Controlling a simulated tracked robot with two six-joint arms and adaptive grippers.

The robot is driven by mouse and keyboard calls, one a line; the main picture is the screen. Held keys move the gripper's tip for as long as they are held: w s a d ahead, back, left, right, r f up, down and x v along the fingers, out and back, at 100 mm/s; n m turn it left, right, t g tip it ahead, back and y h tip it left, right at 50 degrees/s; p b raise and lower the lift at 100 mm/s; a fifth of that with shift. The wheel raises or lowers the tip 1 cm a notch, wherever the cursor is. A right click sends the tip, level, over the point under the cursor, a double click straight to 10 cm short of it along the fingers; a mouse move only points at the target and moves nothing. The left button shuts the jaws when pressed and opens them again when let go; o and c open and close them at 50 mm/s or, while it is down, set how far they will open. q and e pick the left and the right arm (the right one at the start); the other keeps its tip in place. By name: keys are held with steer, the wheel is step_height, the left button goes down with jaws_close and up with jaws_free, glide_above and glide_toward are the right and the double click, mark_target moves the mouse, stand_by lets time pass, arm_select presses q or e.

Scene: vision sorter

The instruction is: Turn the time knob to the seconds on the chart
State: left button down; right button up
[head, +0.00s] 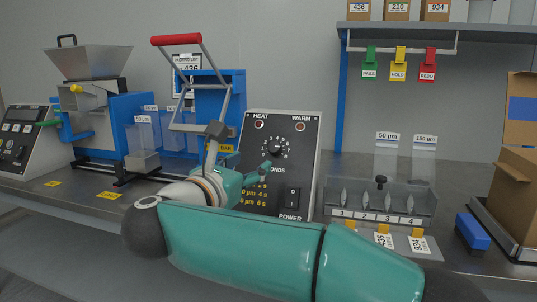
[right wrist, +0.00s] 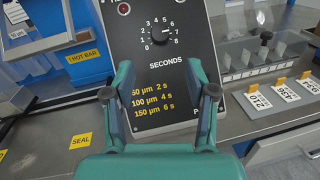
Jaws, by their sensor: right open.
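The black time knob (head: 277,147) sits on the dark sealer control panel (head: 303,130), inside a white number scale marked SECONDS. In the right wrist view the knob (right wrist: 159,36) shows a pale mark toward the upper right, seemingly near 6. The yellow chart (right wrist: 153,100) below lists 50 µm 2 s, 100 µm 4 s, 150 µm 6 s; my gripper partly hides it in the head view. My right gripper (right wrist: 160,95) is open and empty, its fingers spread in front of the panel below the knob, apart from it. My left gripper is out of view.
A power switch (head: 292,197) is low on the panel. A blue press with a red handle (head: 176,40) stands left of it. A numbered rack (head: 420,197) with tags stands right. A blue block (head: 472,232) and carton (head: 515,200) are farther right.

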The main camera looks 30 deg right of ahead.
mark_target(272, 149)
steer(key=x, duration=1)
steer(key=shift+w+d+b, duration=0.1)
steer(key=shift+d+b, duration=0.05)
steer(key=shift+b, duration=0.25)
jaws_close()
